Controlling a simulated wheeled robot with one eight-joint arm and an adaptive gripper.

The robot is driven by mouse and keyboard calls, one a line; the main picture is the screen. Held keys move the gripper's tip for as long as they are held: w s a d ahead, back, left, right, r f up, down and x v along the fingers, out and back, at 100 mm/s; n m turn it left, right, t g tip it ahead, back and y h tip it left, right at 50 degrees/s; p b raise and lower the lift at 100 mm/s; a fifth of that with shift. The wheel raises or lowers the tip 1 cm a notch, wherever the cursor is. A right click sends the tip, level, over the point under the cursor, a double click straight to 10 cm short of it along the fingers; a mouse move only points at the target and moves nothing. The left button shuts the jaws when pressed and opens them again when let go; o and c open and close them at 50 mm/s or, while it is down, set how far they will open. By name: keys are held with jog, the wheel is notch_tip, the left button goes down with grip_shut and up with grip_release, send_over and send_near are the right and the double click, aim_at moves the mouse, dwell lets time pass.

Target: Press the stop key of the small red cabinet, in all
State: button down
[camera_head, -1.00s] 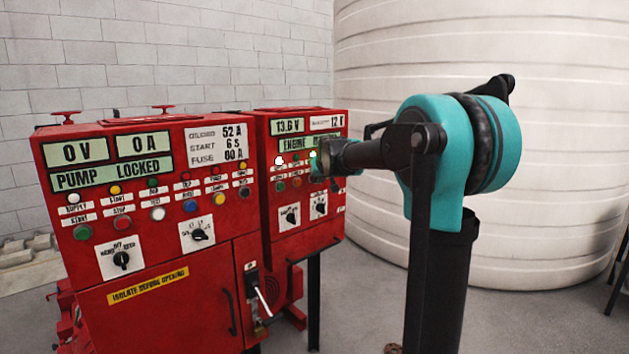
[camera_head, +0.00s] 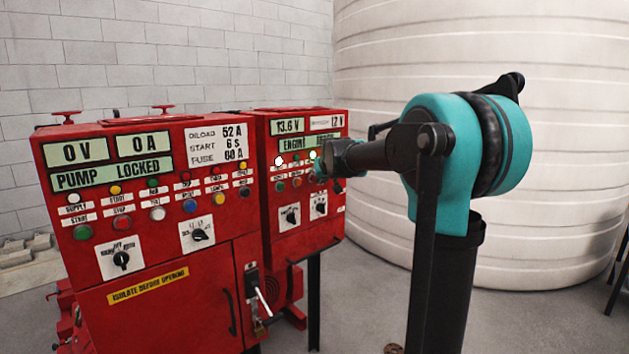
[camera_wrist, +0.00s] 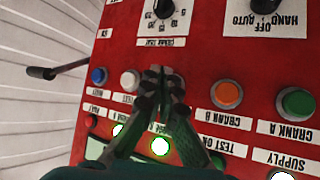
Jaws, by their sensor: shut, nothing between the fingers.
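The small red cabinet (camera_head: 304,225) stands behind and to the right of the larger one in the head view. Its front panel (camera_wrist: 205,60) fills much of the wrist view, upside down. My gripper (camera_wrist: 163,74) is shut and empty, its tips over the key row between a white key (camera_wrist: 130,79) and an orange key (camera_wrist: 227,95). A green key (camera_wrist: 296,103) and a blue key (camera_wrist: 98,75) show further out. No stop label is readable; the spot behind my fingers is hidden. Contact cannot be told. In the head view my gripper (camera_head: 321,172) is small and partly hidden by my wrist.
The larger red cabinet (camera_head: 150,300) with its own keys and knobs stands at left. A rotary knob (camera_wrist: 164,8) sits close to my fingertips, and lit lamps (camera_wrist: 160,146) lie under my fingers. A big white tank (camera_head: 560,200) stands behind my arm.

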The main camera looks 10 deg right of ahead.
dwell(0.3)
jog(key=s+d, duration=0.1)
jog(key=s, duration=0.1)
jog(key=s+d, duration=0.2)
dwell(0.5)
jog(key=shift+f, duration=0.1)
